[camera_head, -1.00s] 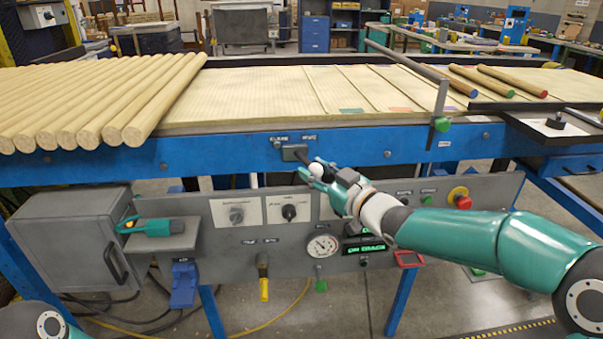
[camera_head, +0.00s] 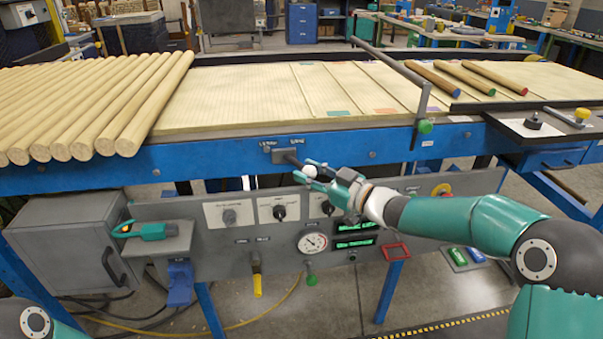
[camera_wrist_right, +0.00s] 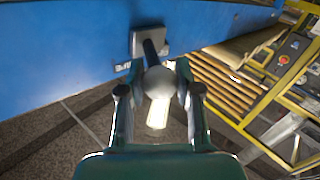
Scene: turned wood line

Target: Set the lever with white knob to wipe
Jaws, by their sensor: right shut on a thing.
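The white knob (camera_head: 310,171) is on a dark lever that sticks out of a grey mount (camera_head: 284,155) on the blue beam. The lever points down and to the right. Small labels sit above the mount, too small to read surely. My right gripper (camera_head: 313,175) is shut on the knob. In the right wrist view, the knob (camera_wrist_right: 160,82) sits between the two fingers of my right gripper (camera_wrist_right: 157,92), with the dark lever (camera_wrist_right: 150,50) behind it. My left gripper is not in view.
Below the beam is a grey panel with dials (camera_head: 279,212), a gauge (camera_head: 312,243) and green displays (camera_head: 355,243). A grey box (camera_head: 70,240) stands at left. Wooden rods (camera_head: 90,110) lie on the table above, and several coloured-end rods (camera_head: 465,78) at right.

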